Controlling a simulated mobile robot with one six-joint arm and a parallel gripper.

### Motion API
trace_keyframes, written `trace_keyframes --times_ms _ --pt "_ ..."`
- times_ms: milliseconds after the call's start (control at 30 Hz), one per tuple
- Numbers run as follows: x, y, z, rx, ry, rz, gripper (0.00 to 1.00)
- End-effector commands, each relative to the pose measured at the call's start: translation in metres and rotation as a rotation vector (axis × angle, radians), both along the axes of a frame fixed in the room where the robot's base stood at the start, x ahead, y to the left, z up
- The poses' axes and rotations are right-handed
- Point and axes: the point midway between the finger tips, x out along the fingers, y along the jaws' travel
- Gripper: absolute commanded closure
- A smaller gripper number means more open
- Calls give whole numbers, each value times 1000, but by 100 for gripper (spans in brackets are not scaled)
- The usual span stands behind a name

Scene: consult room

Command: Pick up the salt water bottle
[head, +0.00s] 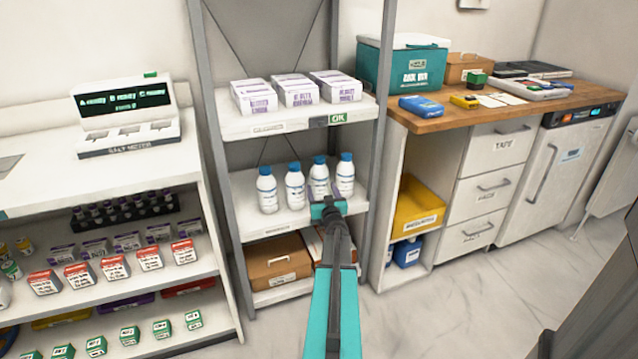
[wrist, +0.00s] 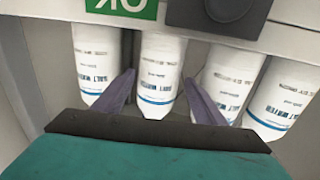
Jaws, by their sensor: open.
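Several white bottles with blue caps stand in a row on the middle shelf of the grey rack. In the head view these are the leftmost bottle (head: 267,190), the second (head: 295,188), the third (head: 319,179) and the rightmost (head: 345,174). In the wrist view their labels read salt water. My gripper (head: 328,208) is at the shelf's front edge, in front of the third bottle, and hides its lower part. In the wrist view my open gripper (wrist: 160,88) has a finger on each side of one salt water bottle (wrist: 160,70), with nothing held. I cannot tell how deep the fingers reach.
Neighbouring bottles (wrist: 98,62) (wrist: 228,75) stand close on both sides. The upper shelf (head: 290,122), with white boxes (head: 298,91) and a green OK tag (head: 338,118), lies just above. A rack post (head: 382,110) is to the right. Brown boxes (head: 276,262) sit below.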

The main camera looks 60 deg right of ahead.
Motion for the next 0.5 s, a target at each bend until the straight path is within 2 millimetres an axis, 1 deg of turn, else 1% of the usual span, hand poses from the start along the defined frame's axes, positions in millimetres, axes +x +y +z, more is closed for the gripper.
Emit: trace_keyframes --times_ms 33,200,333,500 --pt "5 -6 -1 -1 1 0 35" --pt "14 -17 -1 -1 1 0 35" --pt "19 -21 0 0 0 0 35" --pt "19 -22 0 0 0 -1 35"
